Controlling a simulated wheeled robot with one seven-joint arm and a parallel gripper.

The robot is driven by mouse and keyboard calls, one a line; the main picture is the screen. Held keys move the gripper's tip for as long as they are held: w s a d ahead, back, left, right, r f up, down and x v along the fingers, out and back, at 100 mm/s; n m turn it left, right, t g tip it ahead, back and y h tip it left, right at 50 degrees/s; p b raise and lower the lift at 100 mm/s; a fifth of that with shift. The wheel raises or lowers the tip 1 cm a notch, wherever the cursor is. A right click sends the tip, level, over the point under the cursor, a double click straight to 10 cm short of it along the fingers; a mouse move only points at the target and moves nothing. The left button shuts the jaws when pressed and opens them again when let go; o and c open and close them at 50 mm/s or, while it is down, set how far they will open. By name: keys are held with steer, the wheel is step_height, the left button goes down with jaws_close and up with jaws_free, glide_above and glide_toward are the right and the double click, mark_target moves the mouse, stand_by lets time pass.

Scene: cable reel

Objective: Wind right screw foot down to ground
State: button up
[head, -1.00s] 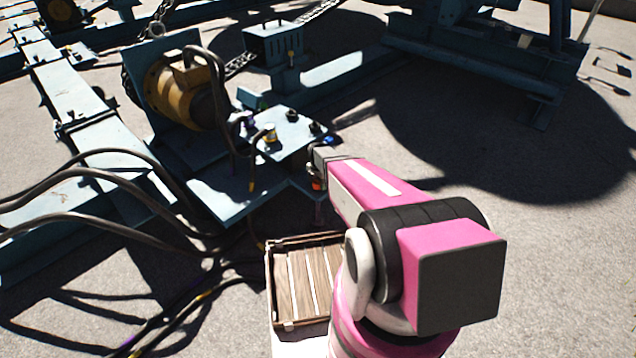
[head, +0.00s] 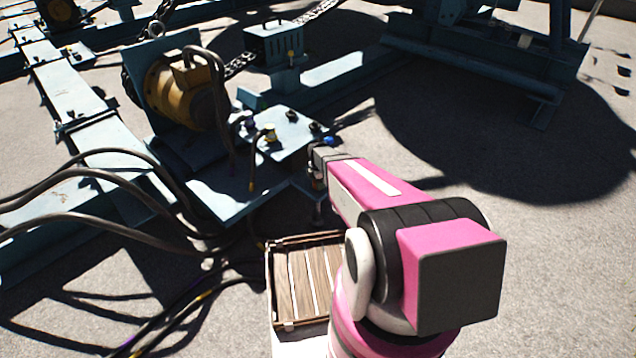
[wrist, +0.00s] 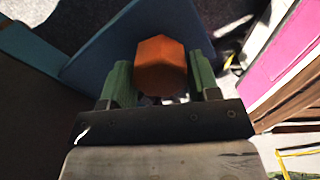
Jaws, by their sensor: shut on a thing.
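The right screw foot has an orange hexagonal head (wrist: 161,66), seen from above in the wrist view. My gripper (wrist: 160,80) has its two green fingers on opposite sides of this head and is shut on it. In the head view my gripper (head: 317,172) is at the front right corner of the blue steel frame, at the end of my pink arm. A thin part of the screw foot (head: 318,213) shows below it. The foot's lower end is in shadow, so I cannot tell whether it touches the ground.
A blue plate with hose couplings (head: 290,135) lies just left of my gripper, with a yellow-brown motor (head: 180,90) behind it. A slatted wooden crate (head: 297,287) stands in front. Black hoses (head: 100,180) loop at the left. Open ground (head: 560,240) lies at the right.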

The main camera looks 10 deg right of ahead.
steer(key=m, duration=0.6)
steer(key=shift+m, duration=0.3)
steer(key=m, duration=1)
steer(key=shift+m, duration=0.4)
steer(key=m, duration=0.5)
steer(key=shift+m, duration=0.3)
steer(key=o, duration=0.9)
step_height(320, 180, up, 11)
steer(key=shift+f, duration=0.1)
